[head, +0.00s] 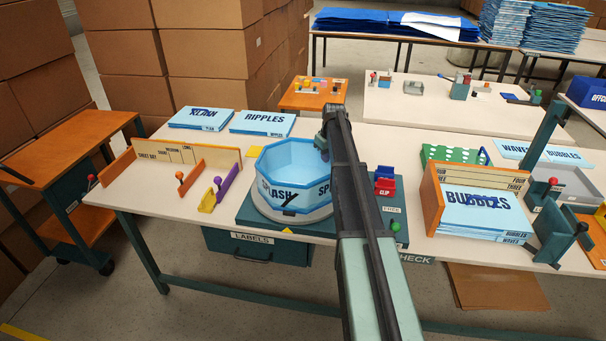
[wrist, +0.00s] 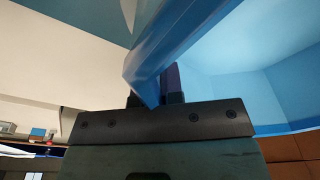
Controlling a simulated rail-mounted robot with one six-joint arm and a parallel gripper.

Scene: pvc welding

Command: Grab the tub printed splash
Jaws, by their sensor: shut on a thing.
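The splash tub (head: 272,191) is a light blue, many-sided open tub with a darker blue rim and the word SPLASH on its front wall. It stands upright on a dark green base on the table. My gripper (head: 322,142) is at the tub's right rim, partly hidden by my arm. In the wrist view, my gripper (wrist: 157,95) is shut on the blue rim of the tub (wrist: 185,45), with a fingertip on the wall. The tub's right side is hidden behind my arm in the head view.
A red clip box (head: 384,187) stands right of the tub. A sorting rack with BUBBLES sheets (head: 476,208) is further right.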

